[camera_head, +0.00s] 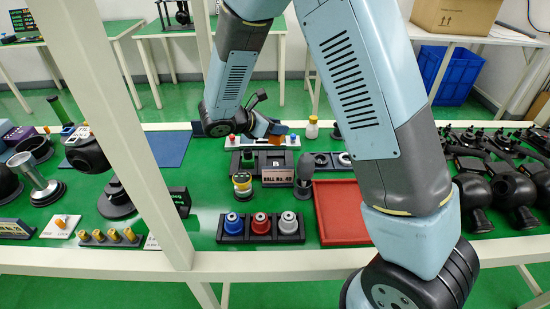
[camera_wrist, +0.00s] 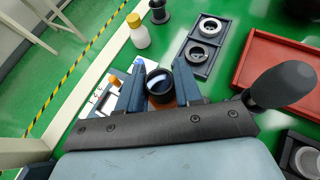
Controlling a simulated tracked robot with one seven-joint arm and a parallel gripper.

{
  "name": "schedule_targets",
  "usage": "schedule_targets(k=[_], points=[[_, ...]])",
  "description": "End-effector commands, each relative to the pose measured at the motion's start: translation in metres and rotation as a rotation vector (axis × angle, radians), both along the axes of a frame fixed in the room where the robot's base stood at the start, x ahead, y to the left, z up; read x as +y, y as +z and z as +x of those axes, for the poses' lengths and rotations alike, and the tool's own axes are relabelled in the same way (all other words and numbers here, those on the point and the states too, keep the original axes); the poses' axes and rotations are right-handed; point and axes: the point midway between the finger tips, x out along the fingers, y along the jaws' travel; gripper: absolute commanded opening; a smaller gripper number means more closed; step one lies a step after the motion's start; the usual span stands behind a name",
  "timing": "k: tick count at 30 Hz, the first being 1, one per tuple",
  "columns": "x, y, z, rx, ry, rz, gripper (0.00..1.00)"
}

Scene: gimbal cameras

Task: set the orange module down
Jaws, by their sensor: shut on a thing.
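The orange module (camera_wrist: 166,103) is between the two fingers of my gripper (camera_wrist: 160,62) in the wrist view. It has a dark round lens-like end, and part of its orange body shows below. In the head view, my gripper (camera_head: 268,128) is low over the far side of the green table, and the orange module there is mostly hidden by the gripper and arm. The gripper is shut on the module. A white board (camera_wrist: 102,103) with small orange and blue knobs lies beside the left finger. I cannot tell whether the module touches anything beneath.
A small white bottle with a yellow cap (camera_head: 312,128) stands to the right of the gripper. A dark tray with blue, red and grey parts (camera_head: 233,238) lies nearer. A red tray (camera_head: 342,214) is at the right. A dark grey knobbed handle (camera_wrist: 283,84) stands near the right finger.

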Motion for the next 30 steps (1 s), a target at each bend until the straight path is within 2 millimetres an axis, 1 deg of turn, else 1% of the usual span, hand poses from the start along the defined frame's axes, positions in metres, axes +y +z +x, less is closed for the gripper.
schedule_targets(k=[6,9,17,25,30], points=[[0.001,-0.034,-0.001,0.004,0.004,-0.003,0.01],[0.003,-0.047,-0.002,0.003,0.006,-0.002,0.01],[0.006,-0.062,-0.002,0.002,0.013,-0.001,0.01],[0.006,-0.095,-0.003,0.003,0.012,-0.002,0.01],[0.007,-0.097,-0.002,0.0,0.013,0.0,0.01]])
